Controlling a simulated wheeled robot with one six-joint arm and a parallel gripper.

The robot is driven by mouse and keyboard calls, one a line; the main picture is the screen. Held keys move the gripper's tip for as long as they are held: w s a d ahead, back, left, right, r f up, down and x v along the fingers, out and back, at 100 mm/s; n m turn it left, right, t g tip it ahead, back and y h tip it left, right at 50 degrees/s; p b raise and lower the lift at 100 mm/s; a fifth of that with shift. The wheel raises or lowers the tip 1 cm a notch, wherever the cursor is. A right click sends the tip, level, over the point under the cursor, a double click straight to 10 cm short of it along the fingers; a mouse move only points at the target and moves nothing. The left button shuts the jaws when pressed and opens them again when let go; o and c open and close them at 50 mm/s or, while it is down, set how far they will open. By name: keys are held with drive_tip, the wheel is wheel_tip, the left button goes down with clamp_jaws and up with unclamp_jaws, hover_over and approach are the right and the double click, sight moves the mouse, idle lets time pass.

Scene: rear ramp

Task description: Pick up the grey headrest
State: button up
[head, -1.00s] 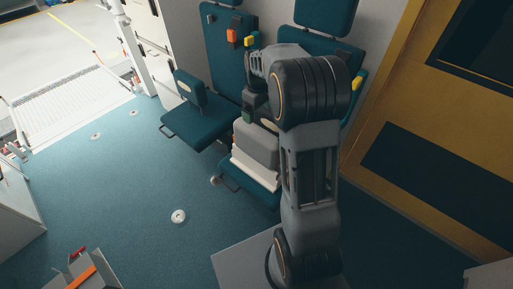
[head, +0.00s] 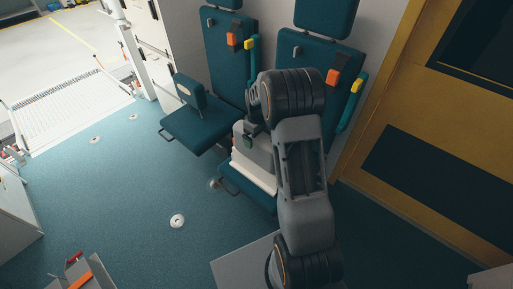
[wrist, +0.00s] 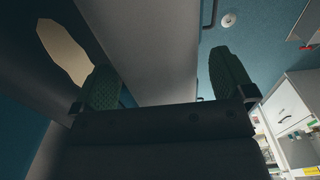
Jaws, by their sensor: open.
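The grey headrest (head: 259,156) appears as a grey block on a white stack (head: 252,174) on the right-hand seat, partly hidden behind my arm. My gripper (head: 248,141) is at its upper left side in the head view, pointing down. In the wrist view my gripper (wrist: 165,82) is open, its two green fingers wide apart with nothing held. A broad grey surface (wrist: 150,45), seemingly the headrest, lies beyond and between the fingers. A beige oval patch on a dark surface shows at the left. I cannot tell whether any finger touches the headrest.
A teal headrest (head: 190,92) with a beige oval stands on the left seat (head: 197,130). Seat backs with orange and yellow fittings rise behind. A yellow door (head: 420,125) is at the right. A grey box (head: 85,272) stands at lower left. The blue floor between is mostly clear.

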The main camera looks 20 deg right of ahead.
drive_tip(key=shift+f, duration=0.8)
drive_tip(key=c, duration=1.8)
drive_tip(key=shift+r, duration=0.1)
wheel_tip(320, 180, up, 18)
drive_tip(key=shift+f+p, duration=0.1)
drive_tip(key=shift+p, duration=0.75)
drive_tip(key=shift+r, duration=0.2)
drive_tip(key=shift+r+p, duration=4.1)
drive_tip(key=shift+r, duration=0.3)
